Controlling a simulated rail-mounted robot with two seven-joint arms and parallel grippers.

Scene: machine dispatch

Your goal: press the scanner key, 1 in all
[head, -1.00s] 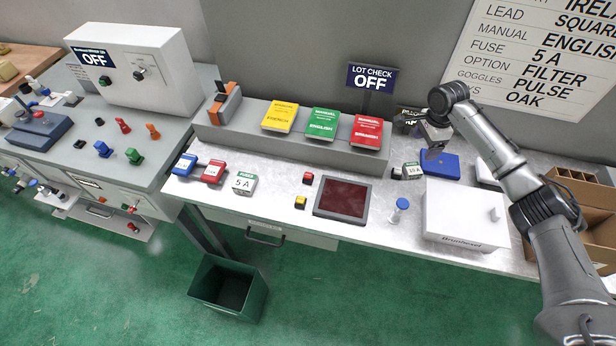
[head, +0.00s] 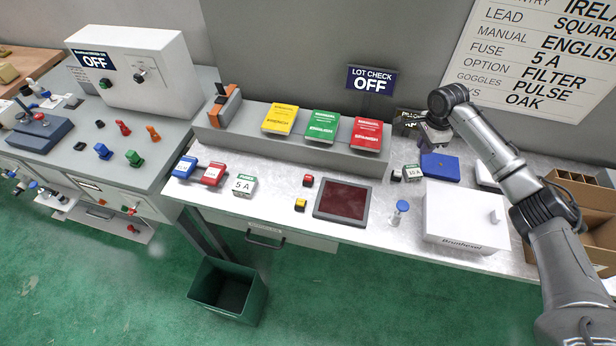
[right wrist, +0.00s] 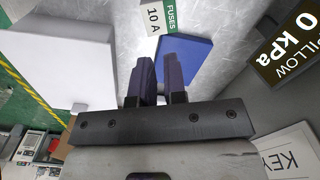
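A dark red glass plate (head: 343,200) in a grey frame, which may be the scanner, lies flat on the bench. To its left are a red key (head: 308,180) and a yellow key (head: 300,204); I cannot tell which is the scanner key. A LOT CHECK sign (head: 371,79) behind reads OFF. My right gripper (head: 434,147) is at the back right, well away from both keys, above or beside a blue box (head: 440,166). In the right wrist view its fingers (right wrist: 162,68) have a narrow empty gap. My left gripper is not in view.
A blue-capped bottle (head: 400,212), a 10 A fuse box (head: 412,172) and a large white box (head: 466,220) stand right of the plate. Manuals lie on the raised shelf (head: 225,140). A green bin (head: 229,288) is on the floor. The bench in front of the keys is fairly clear.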

